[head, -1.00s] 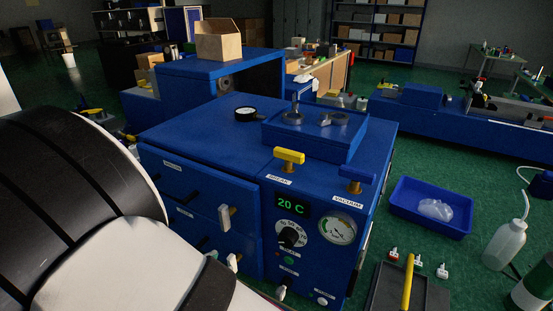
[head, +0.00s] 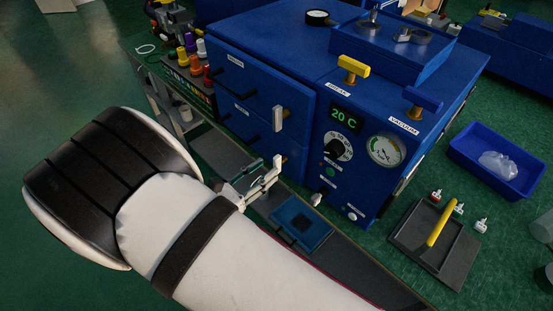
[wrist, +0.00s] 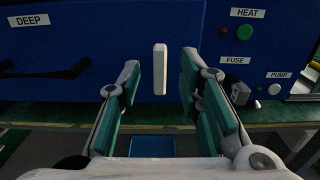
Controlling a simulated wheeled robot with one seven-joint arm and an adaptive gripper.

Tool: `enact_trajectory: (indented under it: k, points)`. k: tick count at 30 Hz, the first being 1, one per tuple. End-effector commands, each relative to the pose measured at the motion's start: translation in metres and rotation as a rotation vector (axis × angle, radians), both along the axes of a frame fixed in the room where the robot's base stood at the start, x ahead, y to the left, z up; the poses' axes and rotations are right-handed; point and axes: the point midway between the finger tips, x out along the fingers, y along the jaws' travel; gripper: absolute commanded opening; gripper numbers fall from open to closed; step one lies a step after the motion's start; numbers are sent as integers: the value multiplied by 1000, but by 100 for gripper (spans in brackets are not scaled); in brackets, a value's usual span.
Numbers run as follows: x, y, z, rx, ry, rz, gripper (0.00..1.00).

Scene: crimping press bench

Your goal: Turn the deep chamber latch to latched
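The deep chamber latch (wrist: 160,70) is a pale upright bar on the blue front panel, right of the DEEP label (wrist: 30,20). In the wrist view it stands vertical between my open fingers, with a gap on each side and no visible contact. The similar upper latch (head: 277,118) stands upright on the door above.
Right of the latch are the HEAT button (wrist: 244,33), FUSE holder (wrist: 236,90) and PUMP switch (wrist: 274,89). A dark door handle (wrist: 50,72) is at left. A blue tray (head: 301,222) lies below, and coloured spools (head: 190,45) stand left of the press.

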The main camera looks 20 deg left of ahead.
Motion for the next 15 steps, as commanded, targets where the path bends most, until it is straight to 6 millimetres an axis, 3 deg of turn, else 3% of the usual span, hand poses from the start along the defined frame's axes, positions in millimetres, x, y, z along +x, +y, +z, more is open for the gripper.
enact_trajectory:
  k: [6,15]
  points:
    - [33,-14,0,0,1,-3,32]
    - [49,-21,0,-1,1,0,32]
